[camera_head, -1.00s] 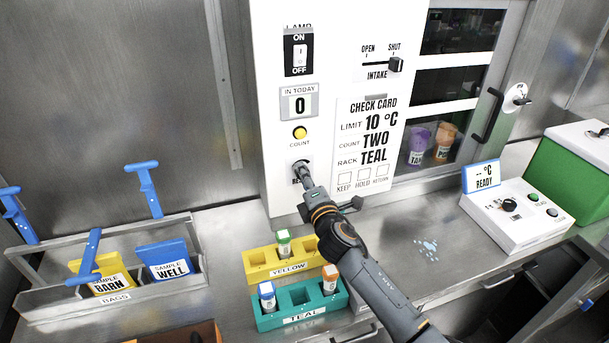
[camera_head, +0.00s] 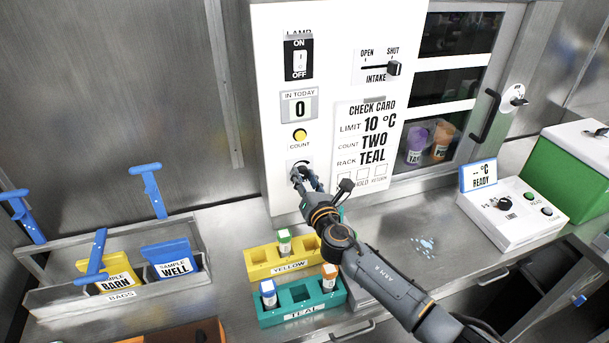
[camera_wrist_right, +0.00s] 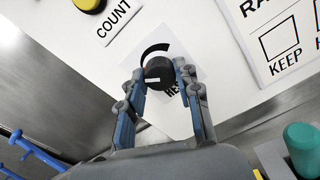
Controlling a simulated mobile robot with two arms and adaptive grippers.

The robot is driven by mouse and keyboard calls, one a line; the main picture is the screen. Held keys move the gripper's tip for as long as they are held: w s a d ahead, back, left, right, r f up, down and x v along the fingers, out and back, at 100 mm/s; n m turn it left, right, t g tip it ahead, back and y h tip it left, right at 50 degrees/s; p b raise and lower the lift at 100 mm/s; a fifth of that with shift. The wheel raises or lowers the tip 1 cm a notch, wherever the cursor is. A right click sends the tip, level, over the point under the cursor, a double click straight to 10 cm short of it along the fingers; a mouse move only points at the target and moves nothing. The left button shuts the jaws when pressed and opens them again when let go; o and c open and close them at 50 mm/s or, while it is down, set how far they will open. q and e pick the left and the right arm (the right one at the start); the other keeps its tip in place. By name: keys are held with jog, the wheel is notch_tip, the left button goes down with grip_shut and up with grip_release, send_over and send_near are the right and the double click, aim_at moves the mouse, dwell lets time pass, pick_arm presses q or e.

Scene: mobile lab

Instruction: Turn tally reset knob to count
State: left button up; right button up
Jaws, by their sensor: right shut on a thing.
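The tally reset knob (camera_wrist_right: 159,72) is a dark round knob on the white panel (camera_head: 277,95), below the yellow count button (camera_head: 300,135). In the right wrist view it has a pale mark low on its face and a black curved arc above it. My right gripper (camera_wrist_right: 160,76) is shut on the knob, one finger on each side; in the head view the gripper (camera_head: 299,172) hides most of it. The label under the knob is mostly hidden. The tally display (camera_head: 299,106) reads 0. My left gripper is not in view.
A yellow rack (camera_head: 259,262) and a teal rack (camera_head: 268,320) with capped vials stand below the panel. A bags tray (camera_head: 75,302) is at left. A white control box (camera_head: 519,228) is at right. The counter between racks and box is mostly clear.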

jog(key=shift+n, duration=0.6)
jog(key=o, duration=1.2)
jog(key=shift+c, duration=0.2)
jog(key=v, duration=1.2)
